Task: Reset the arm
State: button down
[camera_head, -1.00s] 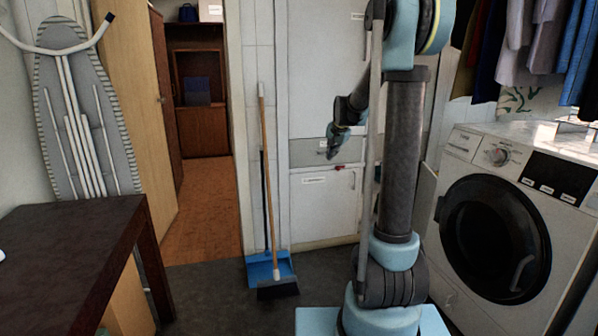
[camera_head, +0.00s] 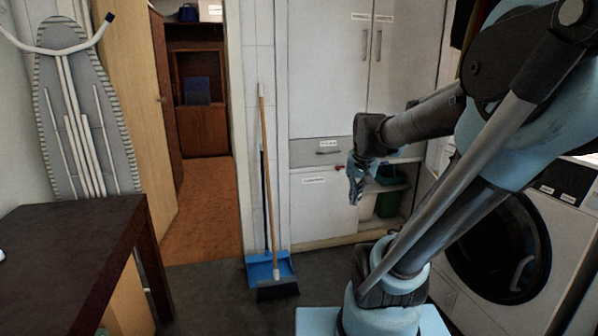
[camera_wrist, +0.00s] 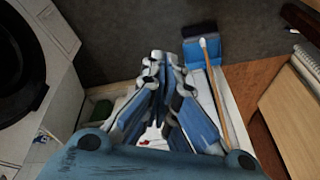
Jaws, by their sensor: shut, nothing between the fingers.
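My gripper (camera_head: 355,188) hangs at the end of my bent arm in the head view, pointing down in front of the white cabinet. Its fingers are shut with nothing between them. In the wrist view the blue and grey fingers (camera_wrist: 166,62) come together at the tips. The arm leans across the right side of the head view and hides part of the washing machine.
A white cabinet (camera_head: 325,212) stands behind my gripper, with an open shelf section holding a green bin (camera_head: 388,204). A broom and blue dustpan (camera_head: 262,268) lean left of it. A washing machine (camera_head: 497,240) is at right, a dark table (camera_head: 75,235) at left.

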jog(key=s+f+n, duration=0.1)
jog(key=s+f, duration=0.3)
jog(key=s, duration=0.3)
jog(key=s+d+f+n+g, duration=0.1)
jog(key=s+f, duration=0.3)
jog(key=s, duration=0.3)
jog(key=shift+s+d+f+n, duration=0.15)
jog(key=shift+s+f+n, duration=0.1)
jog(key=shift+f+n, duration=0.15)
jog(key=shift+w+f+g, duration=0.15)
jog(key=shift+w+g, duration=0.15)
jog(key=shift+w, duration=0.2)
